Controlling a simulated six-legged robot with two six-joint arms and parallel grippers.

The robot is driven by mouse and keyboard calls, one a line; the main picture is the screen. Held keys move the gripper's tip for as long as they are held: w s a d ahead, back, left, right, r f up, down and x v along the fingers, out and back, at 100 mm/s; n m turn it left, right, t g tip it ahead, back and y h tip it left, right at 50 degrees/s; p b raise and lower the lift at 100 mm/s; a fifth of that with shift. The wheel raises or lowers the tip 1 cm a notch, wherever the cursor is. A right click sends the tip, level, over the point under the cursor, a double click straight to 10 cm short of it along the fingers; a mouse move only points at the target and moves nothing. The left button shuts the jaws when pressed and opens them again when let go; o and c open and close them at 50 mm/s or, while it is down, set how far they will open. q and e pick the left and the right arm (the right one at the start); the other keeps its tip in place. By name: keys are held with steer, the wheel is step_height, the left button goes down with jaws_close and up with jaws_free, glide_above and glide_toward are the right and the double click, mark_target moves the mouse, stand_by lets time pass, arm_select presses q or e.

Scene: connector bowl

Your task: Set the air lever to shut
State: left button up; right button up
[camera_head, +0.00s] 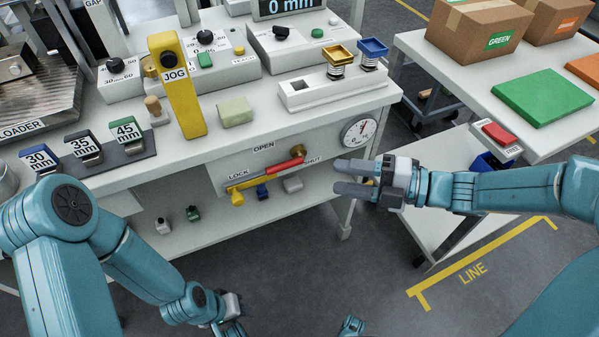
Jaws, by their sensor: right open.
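My left gripper (232,328) is at the bottom edge, partly cut off.
A round gauge (359,132) is on the panel above my right gripper. A yellow JOG post (179,90) stands on the bench. A side table (455,75) with boxes is at the right.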

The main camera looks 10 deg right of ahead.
mark_target(282, 169)
steer(key=d+f+t+b, duration=0.1)
steer(key=d+f+b, duration=0.2)
steer(key=b, duration=0.2)
steer(key=w+f+b+x, duration=0.1)
steer(key=b+x, duration=0.3)
steer(key=x, duration=1.2)
steer(key=shift+f+h+b, duration=0.3)
steer(key=shift+f+b, duration=0.05)
steer(key=shift+b, duration=0.05)
steer(key=shift+d, duration=0.1)
jaws_close()
